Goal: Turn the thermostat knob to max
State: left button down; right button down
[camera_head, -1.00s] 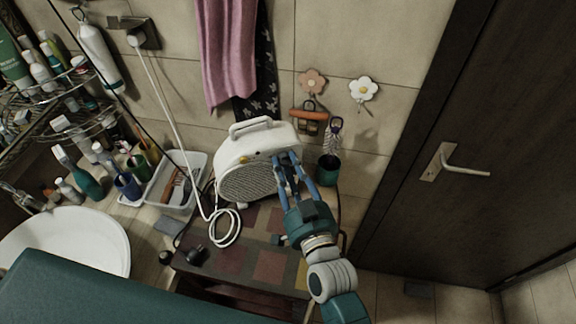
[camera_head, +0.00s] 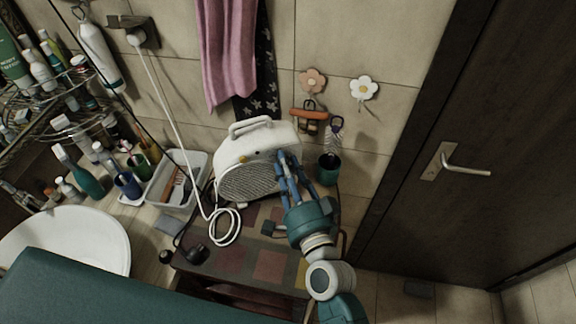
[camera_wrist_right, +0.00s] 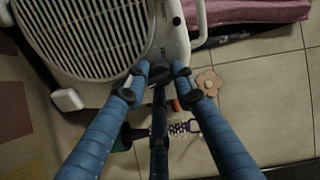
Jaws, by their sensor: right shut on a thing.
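A white fan heater (camera_head: 258,140) with a round grille and a top handle stands on a small checkered bench. It also fills the upper left of the right wrist view (camera_wrist_right: 95,35). My right gripper (camera_head: 287,158) is at the right side of the heater's front, its blue fingers shut around the thermostat knob. In the wrist view the dark knob (camera_wrist_right: 160,73) shows only partly between the fingertips. Its marks and pointer cannot be read. A small yellow part (camera_head: 244,160) shows on the heater left of my gripper. My left gripper is not in view.
A green cup with a brush (camera_head: 328,170) stands close right of my fingers. A white cord (camera_head: 222,228) lies coiled on the checkered bench (camera_head: 272,266). A white bin (camera_head: 182,180) and a sink (camera_head: 65,242) are left; a dark door is right.

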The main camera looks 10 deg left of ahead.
jog(key=shift+s+a+f+m, duration=0.2)
jog(key=shift+f+m, duration=0.15)
jog(key=shift+m, duration=0.25)
jog(key=c, duration=1.5)
grip_release()
jog(key=shift+o, duration=0.3)
jog(key=shift+w+a+r, duration=0.1)
jog(key=shift+w+r, duration=0.05)
jog(key=v, duration=1.2)
